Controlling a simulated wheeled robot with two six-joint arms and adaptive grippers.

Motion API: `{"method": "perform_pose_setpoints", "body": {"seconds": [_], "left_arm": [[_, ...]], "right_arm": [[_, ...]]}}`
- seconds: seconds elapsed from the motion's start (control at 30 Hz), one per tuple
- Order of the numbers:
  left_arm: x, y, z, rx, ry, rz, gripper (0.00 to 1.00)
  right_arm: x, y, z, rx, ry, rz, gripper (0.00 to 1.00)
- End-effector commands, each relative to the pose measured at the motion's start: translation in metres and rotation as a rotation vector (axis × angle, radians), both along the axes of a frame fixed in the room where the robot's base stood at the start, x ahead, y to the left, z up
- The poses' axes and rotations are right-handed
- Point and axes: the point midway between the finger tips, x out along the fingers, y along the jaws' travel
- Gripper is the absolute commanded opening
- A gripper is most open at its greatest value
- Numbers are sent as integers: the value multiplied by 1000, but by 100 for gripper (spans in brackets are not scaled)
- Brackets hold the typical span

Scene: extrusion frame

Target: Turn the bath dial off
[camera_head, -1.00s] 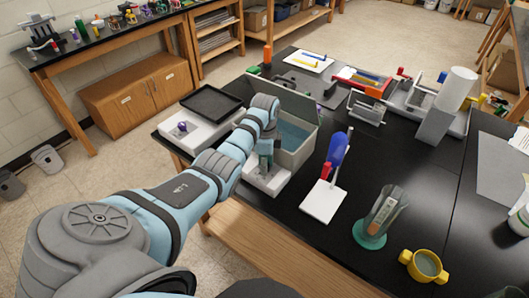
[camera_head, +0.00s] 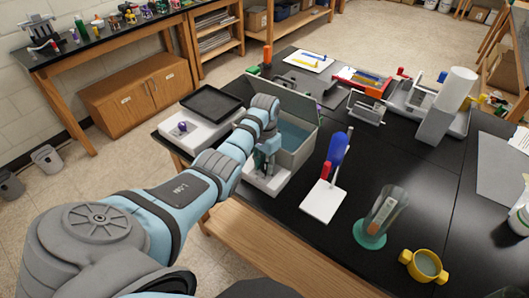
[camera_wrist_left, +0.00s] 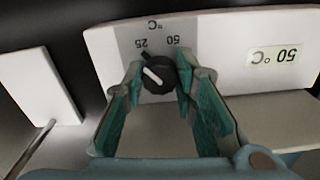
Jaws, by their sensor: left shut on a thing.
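The bath dial (camera_wrist_left: 158,74) is a black round knob with a white pointer line, on a pale panel marked 25, 50 and °C, which appear upside down in the left wrist view. My left gripper (camera_wrist_left: 158,78) is shut on the dial, with a green-padded finger on each side of it. In the head view my left gripper (camera_head: 264,165) is at the front of the water bath (camera_head: 299,155), a grey box holding bluish water. My arm hides the dial there. My right gripper is not in view.
A white unit with a black tray (camera_head: 211,103) stands left of the bath. A white stand with a blue pipette (camera_head: 337,150) is to the right. A glass vessel on a green base (camera_head: 371,233) and a yellow two-handled cup (camera_head: 424,266) stand nearer the front.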

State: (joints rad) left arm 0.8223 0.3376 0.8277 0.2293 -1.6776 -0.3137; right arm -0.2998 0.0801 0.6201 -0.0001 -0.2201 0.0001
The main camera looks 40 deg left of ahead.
Motion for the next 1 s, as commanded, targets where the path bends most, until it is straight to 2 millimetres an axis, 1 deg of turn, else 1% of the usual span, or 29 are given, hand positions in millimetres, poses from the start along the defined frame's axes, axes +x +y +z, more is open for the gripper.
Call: {"method": "perform_pose_setpoints", "body": {"seconds": [0.6,0.8,1.0], "left_arm": [[2,2,3,2,-8,577,0],[2,2,3,1,-9,732,0],[3,2,3,1,-10,839,0]], "right_arm": [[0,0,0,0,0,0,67],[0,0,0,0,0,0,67],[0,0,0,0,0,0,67]]}}
